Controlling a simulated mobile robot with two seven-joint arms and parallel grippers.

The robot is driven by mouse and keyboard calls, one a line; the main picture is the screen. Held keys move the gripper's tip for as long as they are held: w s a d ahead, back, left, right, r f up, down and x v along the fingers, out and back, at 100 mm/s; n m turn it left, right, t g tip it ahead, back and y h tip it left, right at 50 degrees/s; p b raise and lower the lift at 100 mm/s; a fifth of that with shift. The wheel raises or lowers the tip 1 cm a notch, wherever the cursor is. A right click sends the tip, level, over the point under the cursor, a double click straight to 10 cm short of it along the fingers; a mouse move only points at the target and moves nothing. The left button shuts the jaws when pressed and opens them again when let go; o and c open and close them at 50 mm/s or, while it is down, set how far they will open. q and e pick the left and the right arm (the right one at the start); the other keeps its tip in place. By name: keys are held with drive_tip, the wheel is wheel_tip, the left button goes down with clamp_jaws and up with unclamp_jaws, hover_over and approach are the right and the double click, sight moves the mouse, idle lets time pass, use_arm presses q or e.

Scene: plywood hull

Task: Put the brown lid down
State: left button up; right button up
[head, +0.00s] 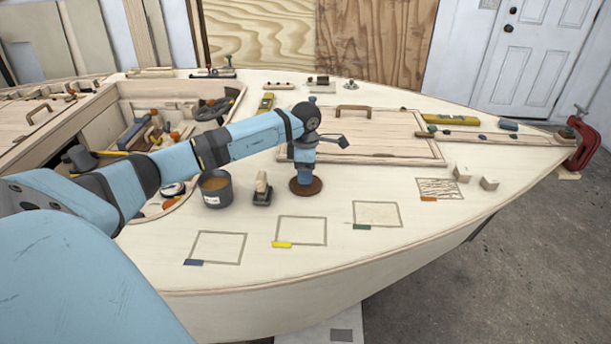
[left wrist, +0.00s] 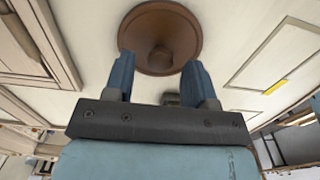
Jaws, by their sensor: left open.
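The brown lid (head: 306,187) is a round disc lying flat on the pale plywood deck, right of the dark grey pot. In the left wrist view the lid (left wrist: 160,22) shows its round brown face with a knob in the middle. My left gripper (head: 304,172) points down right above the lid. Its two blue fingers (left wrist: 158,75) stand apart, one on each side of the knob, with a gap between them and it. My right gripper is in neither view.
The dark grey pot (head: 215,188) with brown contents and a small block-like tool (head: 262,189) stand close left of the lid. A raised hatch panel (head: 385,143) lies behind. Outlined squares, one with a yellow tag (head: 282,245), mark the clear deck in front.

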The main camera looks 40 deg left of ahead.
use_arm(q)
wheel_tip(320, 180, up, 10)
drive_tip(key=shift+p, duration=0.35)
idle(0.4)
